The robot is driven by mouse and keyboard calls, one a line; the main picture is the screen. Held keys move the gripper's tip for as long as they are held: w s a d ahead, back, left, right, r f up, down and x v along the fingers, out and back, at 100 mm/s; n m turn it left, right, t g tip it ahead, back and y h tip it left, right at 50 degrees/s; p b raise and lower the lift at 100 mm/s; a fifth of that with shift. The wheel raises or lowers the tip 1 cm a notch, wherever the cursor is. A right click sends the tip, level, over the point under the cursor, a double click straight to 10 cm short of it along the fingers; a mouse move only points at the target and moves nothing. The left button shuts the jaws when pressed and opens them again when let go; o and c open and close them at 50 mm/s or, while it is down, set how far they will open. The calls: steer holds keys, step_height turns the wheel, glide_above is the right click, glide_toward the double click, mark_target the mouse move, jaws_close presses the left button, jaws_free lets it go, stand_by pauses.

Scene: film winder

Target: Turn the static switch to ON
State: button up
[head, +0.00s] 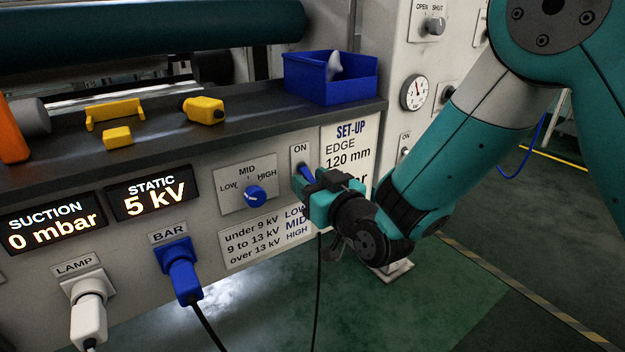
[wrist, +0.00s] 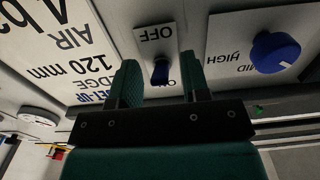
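The static switch has a small blue lever (head: 306,172) on a pale plate, with ON printed above it. In the wrist view the plate is upside down, and the lever (wrist: 160,73) shows between OFF and a partly hidden ON, nearer the ON end. I cannot tell for certain which way the lever is thrown. My gripper (head: 310,188) is at the plate and hides its lower part in the head view. In the wrist view my gripper (wrist: 160,80) is open, one finger on each side of the lever, with gaps showing. The static display (head: 153,197) reads 5 kV.
A blue LOW-MID-HIGH knob (head: 255,196) sits left of the switch, close to my gripper. A blue BAR plug (head: 182,272) and white LAMP plug (head: 88,310) have hanging cables. A blue bin (head: 325,85) and yellow parts (head: 203,108) are on the ledge above.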

mark_target(306, 172)
jaws_close()
steer(key=shift+r, duration=0.1)
steer(key=r+g+p, duration=0.1)
steer(key=p, duration=0.4)
steer(key=shift+s+r+h, duration=0.1)
steer(key=shift+h, duration=0.2)
steer(key=g+h+p, duration=0.1)
steer(key=p, duration=0.5)
steer(key=shift+d+r+g, duration=0.1)
steer(key=shift+r+g, duration=0.2)
steer(key=shift+r, duration=0.1)
steer(key=g+h+p, duration=0.1)
steer(key=p, duration=0.2)
steer(key=r+g+h+p, duration=0.1)
steer(key=g+p, duration=0.1)
steer(key=p, duration=0.2)
steer(key=g+h+p, duration=0.1)
steer(key=g+p, duration=0.1)
steer(key=p, duration=0.2)
steer(key=shift+r+h, duration=0.15)
steer(key=shift+h, duration=0.25)
steer(key=shift+g, duration=0.3)
steer(key=shift+p, duration=0.3)
